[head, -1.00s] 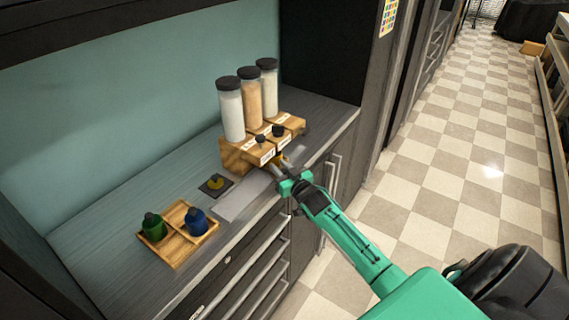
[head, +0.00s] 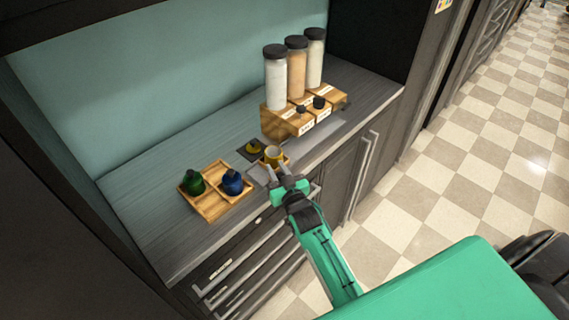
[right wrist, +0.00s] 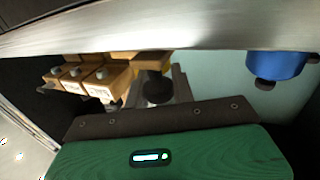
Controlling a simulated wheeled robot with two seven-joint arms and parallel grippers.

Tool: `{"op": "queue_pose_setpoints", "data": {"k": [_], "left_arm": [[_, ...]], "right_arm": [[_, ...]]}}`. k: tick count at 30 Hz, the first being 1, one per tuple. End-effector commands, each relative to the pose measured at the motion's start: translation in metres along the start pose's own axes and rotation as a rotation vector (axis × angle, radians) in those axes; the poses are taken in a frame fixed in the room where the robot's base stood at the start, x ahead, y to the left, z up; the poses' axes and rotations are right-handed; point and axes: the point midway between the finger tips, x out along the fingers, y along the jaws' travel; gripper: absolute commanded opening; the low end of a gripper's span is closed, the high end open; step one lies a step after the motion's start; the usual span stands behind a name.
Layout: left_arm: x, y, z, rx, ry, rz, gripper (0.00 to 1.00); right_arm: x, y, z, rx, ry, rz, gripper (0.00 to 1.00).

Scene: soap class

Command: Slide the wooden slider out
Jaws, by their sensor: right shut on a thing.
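The wooden dispenser (head: 272,122) stands on the counter and carries three tall jars with black lids. Wooden slider blocks (head: 300,122) with small dark knobs and white labels sit at its front; they also show in the right wrist view (right wrist: 105,78). Whether any slider is pulled out I cannot tell. My right gripper (head: 277,171) is just left of the dispenser's front. In the right wrist view a dark round shape partly hides what is between the fingers. My left gripper is out of view.
A wooden tray (head: 212,208) holds a green bottle (head: 193,182) and a blue bottle (head: 232,182), left of my right gripper. Grey mats lie along the counter front, with drawers below.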

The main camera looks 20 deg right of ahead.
Motion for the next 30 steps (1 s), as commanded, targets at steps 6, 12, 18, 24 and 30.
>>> {"op": "queue_pose_setpoints", "data": {"k": [6,12,18,24,30], "left_arm": [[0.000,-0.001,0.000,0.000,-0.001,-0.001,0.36],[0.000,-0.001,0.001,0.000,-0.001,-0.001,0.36],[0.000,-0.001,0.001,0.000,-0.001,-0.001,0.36],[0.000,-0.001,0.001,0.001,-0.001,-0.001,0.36],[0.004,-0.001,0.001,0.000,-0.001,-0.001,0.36]], "right_arm": [[-0.002,-0.006,0.001,0.001,0.000,-0.003,0.00],[-0.002,-0.006,0.002,0.002,-0.002,-0.004,0.00],[-0.002,-0.006,0.001,0.002,-0.002,-0.004,0.46],[-0.002,-0.005,0.001,0.001,0.000,-0.002,0.46],[-0.014,-0.005,0.003,0.001,-0.002,-0.002,0.46]]}}
